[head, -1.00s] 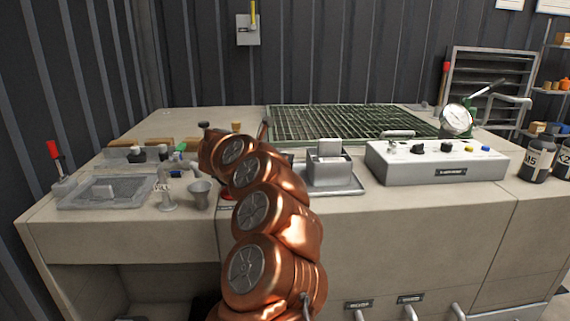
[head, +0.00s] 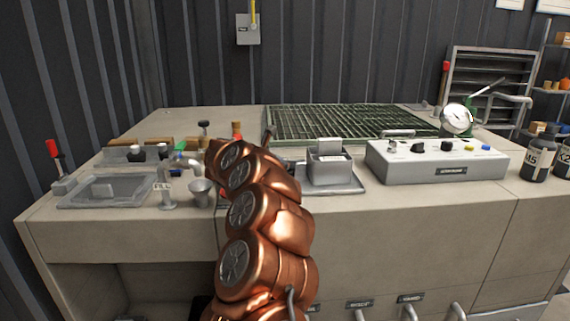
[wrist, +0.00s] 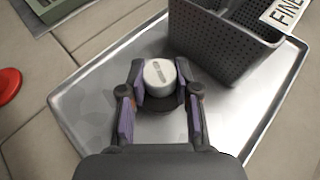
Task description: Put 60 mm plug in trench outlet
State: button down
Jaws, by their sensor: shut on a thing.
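A round plug (wrist: 159,76) with a pale slotted top and a dark rim below it is in the wrist view, over the metal tray (wrist: 85,110). My gripper (wrist: 160,88) is shut on this plug, one finger on each side. Whether the plug rests on the tray or hangs just above it is unclear. In the head view my copper arm hides the gripper and the plug. I cannot make out a trench outlet; a dark green grating (head: 345,122) lies at the back of the bench.
A grey perforated basket (wrist: 222,42) stands on the tray, right of the plug. A red disc (wrist: 8,85) lies left of the tray. In the head view, a control box (head: 437,162) stands at right and a small tap (head: 166,180) and cup (head: 201,191) at left.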

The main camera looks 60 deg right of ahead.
jog(key=shift+f, duration=0.15)
jog(key=c, duration=0.8)
grip_release()
jog(key=shift+c, duration=0.2)
